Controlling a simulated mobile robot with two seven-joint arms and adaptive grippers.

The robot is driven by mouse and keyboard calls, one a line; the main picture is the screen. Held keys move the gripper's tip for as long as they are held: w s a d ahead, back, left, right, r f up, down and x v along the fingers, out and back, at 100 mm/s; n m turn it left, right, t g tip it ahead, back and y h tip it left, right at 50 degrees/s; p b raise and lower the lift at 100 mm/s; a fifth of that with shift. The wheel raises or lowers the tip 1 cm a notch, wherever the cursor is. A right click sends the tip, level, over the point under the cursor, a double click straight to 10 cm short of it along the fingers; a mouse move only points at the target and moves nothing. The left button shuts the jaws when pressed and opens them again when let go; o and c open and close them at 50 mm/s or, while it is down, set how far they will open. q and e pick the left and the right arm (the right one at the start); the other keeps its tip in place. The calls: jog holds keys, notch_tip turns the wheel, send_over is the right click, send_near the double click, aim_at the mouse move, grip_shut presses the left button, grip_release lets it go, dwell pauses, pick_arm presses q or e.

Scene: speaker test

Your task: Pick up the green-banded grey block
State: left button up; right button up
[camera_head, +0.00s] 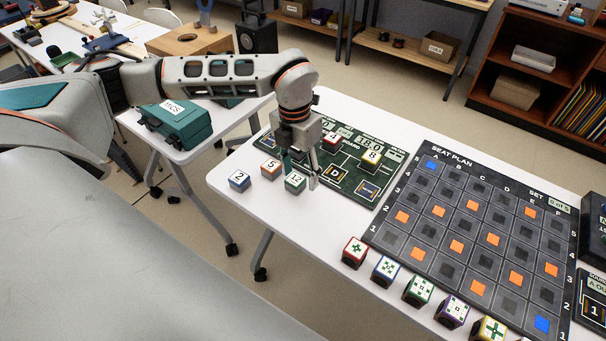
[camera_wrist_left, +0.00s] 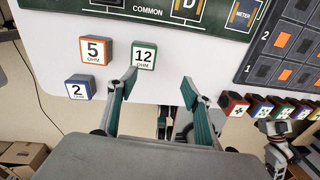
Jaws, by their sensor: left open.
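The green-banded grey block (camera_head: 295,183), with "12" on its white top, stands on the white table in front of the dark green board. In the left wrist view it (camera_wrist_left: 144,56) reads "12 OHM" and sits just beyond the left-hand fingertip. My left gripper (camera_head: 304,172) points down, beside and above the block. Its fingers (camera_wrist_left: 160,86) are spread apart with nothing between them. The block is not between the fingertips; I cannot tell if one finger touches it. Part of my right arm (camera_wrist_left: 275,130) seems to show in the left wrist view, its fingers unclear.
Blocks marked "5" (camera_head: 270,168) and "2" (camera_head: 240,181) stand left of the green-banded one. The green board (camera_head: 345,187) with more blocks lies behind. The seat-plan board (camera_head: 400,232) and a row of coloured cubes (camera_head: 419,291) are to the right.

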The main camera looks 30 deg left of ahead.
aim_at(295, 179)
pick_arm(q)
jog(key=shift+w+a+r+y, duration=0.2)
jog(key=shift+w+a, duration=0.1)
jog(key=shift+a, duration=0.25)
jog(key=shift+w+a+r+y, duration=0.15)
jog(key=shift+w+a+y, duration=0.1)
jog(key=shift+a, duration=0.25)
jog(key=shift+w+a+f+n, duration=0.15)
jog(key=shift+a+n, duration=0.15)
notch_tip(295, 179, down, 2)
jog(key=shift+f, duration=0.1)
jog(key=f, duration=0.5)
jog(key=shift+w, duration=0.25)
jog(key=c, duration=1.2)
